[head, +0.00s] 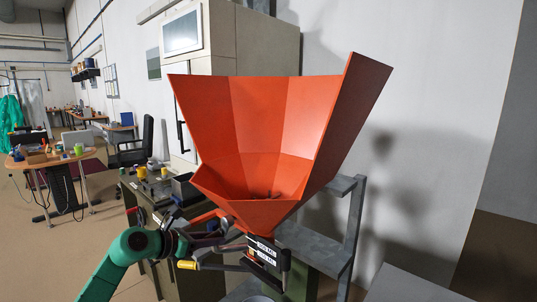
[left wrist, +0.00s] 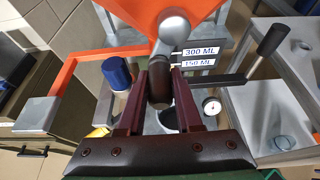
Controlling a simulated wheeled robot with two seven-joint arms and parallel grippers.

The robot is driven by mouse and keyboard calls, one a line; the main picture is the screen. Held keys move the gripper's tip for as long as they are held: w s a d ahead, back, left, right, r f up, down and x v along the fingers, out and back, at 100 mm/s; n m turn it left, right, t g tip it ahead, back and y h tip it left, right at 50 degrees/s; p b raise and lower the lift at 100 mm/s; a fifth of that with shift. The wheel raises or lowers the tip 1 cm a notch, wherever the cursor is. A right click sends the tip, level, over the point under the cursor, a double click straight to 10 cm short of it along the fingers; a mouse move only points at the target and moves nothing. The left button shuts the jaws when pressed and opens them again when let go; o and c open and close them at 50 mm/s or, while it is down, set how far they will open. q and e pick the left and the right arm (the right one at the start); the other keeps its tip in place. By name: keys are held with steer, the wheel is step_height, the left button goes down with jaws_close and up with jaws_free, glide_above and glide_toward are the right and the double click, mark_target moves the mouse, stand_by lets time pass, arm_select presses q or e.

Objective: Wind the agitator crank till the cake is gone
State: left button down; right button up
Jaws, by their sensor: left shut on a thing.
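The orange hopper (head: 275,120) stands in the middle of the head view. A few small dark bits, perhaps cake, show low inside it (head: 268,194); how much lies there I cannot tell. The crank has a rounded grey metal end (left wrist: 173,28) and a dark grip (left wrist: 159,88), below the hopper wall in the left wrist view. My left gripper (head: 212,240) is at the hopper's lower left. Its dark red fingers (left wrist: 159,95) are shut around the crank grip. My right gripper is not in view.
Labels reading 300 ML and 150 ML (left wrist: 199,57) sit beside the crank. A black-handled lever (left wrist: 273,40), a blue-capped part (left wrist: 117,74) and a round gauge (left wrist: 211,105) are close by. A grey metal frame (head: 350,225) stands right of the hopper, a cluttered bench (head: 150,200) left.

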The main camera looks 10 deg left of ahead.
arm_select(q)
steer(key=shift+s+d+r, duration=0.1)
steer(key=shift+s+d, duration=0.2)
steer(key=shift+d, duration=0.25)
steer(key=d+r+p, duration=0.1)
steer(key=s+d+r+p, duration=0.2)
steer(key=shift+d+r+p, duration=0.25)
steer(key=shift+r+p, duration=0.05)
steer(key=shift+r, duration=0.1)
steer(key=shift+s+d+r, duration=0.1)
steer(key=shift+s+d, duration=0.15)
steer(key=shift+d, duration=0.05)
